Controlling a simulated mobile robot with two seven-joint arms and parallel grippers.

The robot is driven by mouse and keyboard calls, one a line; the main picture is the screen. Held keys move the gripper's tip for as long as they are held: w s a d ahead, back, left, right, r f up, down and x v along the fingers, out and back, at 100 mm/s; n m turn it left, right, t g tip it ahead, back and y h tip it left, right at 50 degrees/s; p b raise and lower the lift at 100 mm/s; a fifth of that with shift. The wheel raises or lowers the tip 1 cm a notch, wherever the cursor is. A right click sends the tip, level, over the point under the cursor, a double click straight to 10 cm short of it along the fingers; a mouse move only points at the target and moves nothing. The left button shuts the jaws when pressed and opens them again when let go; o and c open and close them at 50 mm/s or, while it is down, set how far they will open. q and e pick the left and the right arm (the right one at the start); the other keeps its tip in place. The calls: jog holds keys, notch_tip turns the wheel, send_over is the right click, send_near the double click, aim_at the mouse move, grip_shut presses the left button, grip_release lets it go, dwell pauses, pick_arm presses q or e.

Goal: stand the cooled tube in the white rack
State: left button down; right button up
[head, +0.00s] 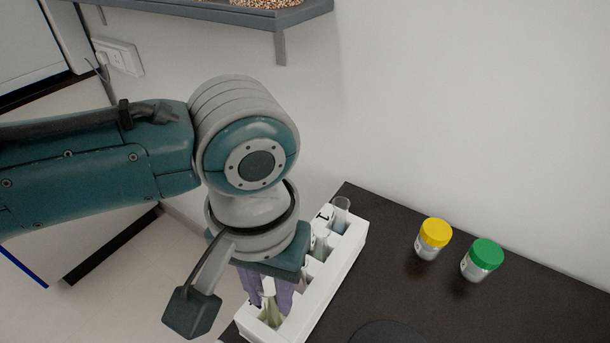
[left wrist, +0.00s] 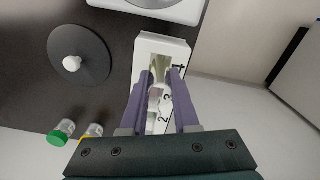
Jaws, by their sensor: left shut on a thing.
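The white rack (head: 322,287) stands along the left edge of the dark table, with number labels beside its slots. It also shows in the left wrist view (left wrist: 174,44). My left gripper (head: 268,302) points down over the near end of the rack, its purple fingers shut on a clear tube (head: 271,317). The tube's lower part is at the near slot; I cannot tell whether it touches the bottom. In the left wrist view, the fingers (left wrist: 161,74) sit over the slot by the label 4. Another tube (head: 341,213) stands in the far end slot, and one (head: 321,244) nearer. My right gripper is out of view.
A yellow-lidded jar (head: 434,238) and a green-lidded jar (head: 482,260) stand right of the rack. A dark round disc (left wrist: 80,56) lies on the table beside the rack. A grey shelf (head: 240,12) hangs on the wall above. The table between rack and jars is clear.

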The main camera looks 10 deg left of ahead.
pick_arm(q)
jog(key=shift+f+b, duration=0.75)
jog(key=shift+f, duration=0.55)
jog(key=c, duration=0.6)
grip_release()
notch_tip(320, 180, up, 7)
jog(key=p, duration=0.8)
jog(key=shift+r+p, duration=0.15)
jog(key=shift+p, duration=0.15)
